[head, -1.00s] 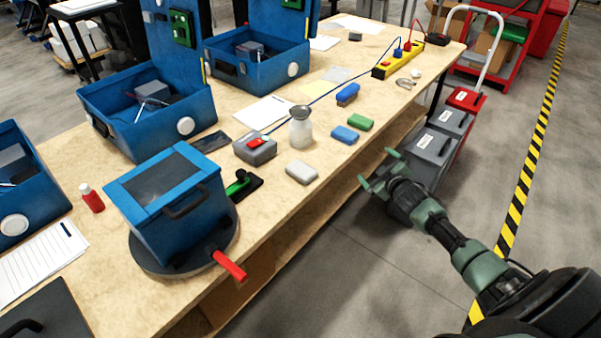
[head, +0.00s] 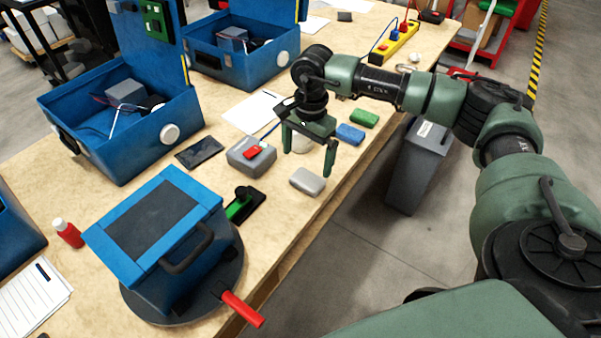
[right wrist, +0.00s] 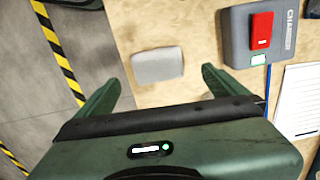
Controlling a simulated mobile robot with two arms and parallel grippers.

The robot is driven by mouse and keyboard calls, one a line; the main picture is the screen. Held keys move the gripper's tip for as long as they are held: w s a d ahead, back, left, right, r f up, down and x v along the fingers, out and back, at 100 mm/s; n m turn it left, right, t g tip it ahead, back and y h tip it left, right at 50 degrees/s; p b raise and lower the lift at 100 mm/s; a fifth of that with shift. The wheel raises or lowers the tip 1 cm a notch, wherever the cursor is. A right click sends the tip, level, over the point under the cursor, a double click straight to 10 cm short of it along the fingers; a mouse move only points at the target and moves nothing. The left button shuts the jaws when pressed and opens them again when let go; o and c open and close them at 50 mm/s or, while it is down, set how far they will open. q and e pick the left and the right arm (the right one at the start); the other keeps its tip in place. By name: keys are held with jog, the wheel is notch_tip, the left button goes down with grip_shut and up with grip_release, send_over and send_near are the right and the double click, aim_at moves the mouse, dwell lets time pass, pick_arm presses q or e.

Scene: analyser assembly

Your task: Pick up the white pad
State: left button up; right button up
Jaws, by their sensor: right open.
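The white pad (head: 307,181) lies flat on the wooden table near its front edge, a pale grey-white rounded block. It also shows in the right wrist view (right wrist: 158,64), ahead of and between the two fingers. My right gripper (head: 307,163) is open and empty, pointing down above the table just behind the pad in the head view. In the right wrist view the gripper (right wrist: 161,88) has its fingers spread wider than the pad, with no contact to be seen. My left gripper is not in view.
A grey charger box (head: 251,155) with a red switch stands left of the pad. Blue (head: 349,134) and green (head: 364,118) blocks lie to the right. A bottle is mostly hidden behind my right gripper. A blue case (head: 160,235) sits on a round turntable at front left.

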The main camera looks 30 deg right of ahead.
aim_at(308, 179)
jog(key=shift+s+d+f, duration=0.1)
jog(key=shift+d+f, duration=0.15)
jog(key=shift+d, duration=0.2)
notch_tip(308, 179, down, 3)
jog(key=shift+s+a+r+p, duration=0.1)
jog(key=shift+a+r+p, duration=0.05)
jog(key=shift+p, duration=0.3)
jog(key=f, duration=0.1)
jog(key=f+p, duration=0.1)
jog(key=f, duration=0.1)
jog(key=shift+a+f, duration=0.2)
jog(key=shift+f, duration=0.5)
jog(key=c, duration=1.3)
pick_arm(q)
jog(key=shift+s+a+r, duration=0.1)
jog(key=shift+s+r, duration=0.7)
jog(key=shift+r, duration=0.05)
pick_arm(e)
jog(key=shift+r, duration=0.1)
jog(key=shift+r, duration=0.65)
pick_arm(q)
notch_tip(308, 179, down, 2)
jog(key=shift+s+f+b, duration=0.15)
jog(key=shift+b, duration=1.05)
pick_arm(e)
notch_tip(308, 179, up, 19)
jog(key=shift+f, duration=0.2)
